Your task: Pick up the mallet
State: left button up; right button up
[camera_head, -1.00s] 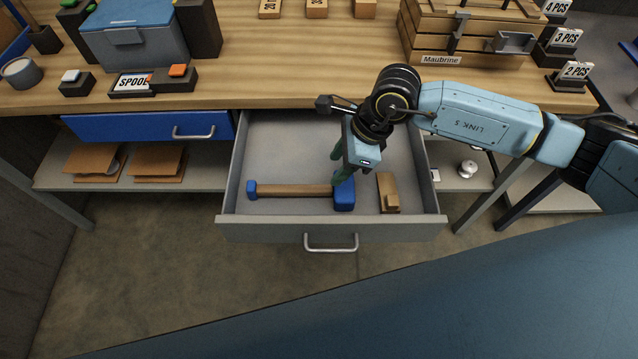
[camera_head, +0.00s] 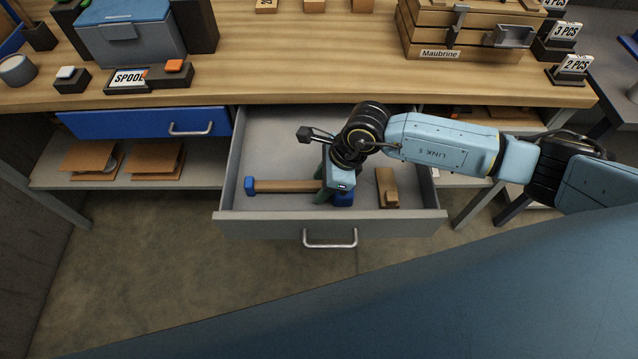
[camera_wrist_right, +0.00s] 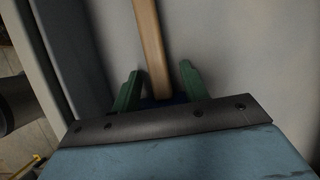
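The mallet (camera_head: 285,187) lies in the open grey drawer (camera_head: 275,140). It has a wooden handle, a blue end cap at the left and a blue head at the right, mostly hidden behind my right gripper (camera_head: 328,197). In the right wrist view the handle (camera_wrist_right: 150,45) runs up between the two green fingers of my right gripper (camera_wrist_right: 158,90), with a gap on each side. A dark blue part of the head shows low between the fingers. The right gripper is open, down at the head. My left gripper is not in view.
A wooden block (camera_head: 387,187) lies in the drawer right of the mallet. The drawer's front wall with its handle (camera_head: 330,238) is close to the gripper. The workbench top (camera_head: 300,70) overhangs the drawer's back. A closed blue drawer (camera_head: 150,123) is at the left.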

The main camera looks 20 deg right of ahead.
grip_shut()
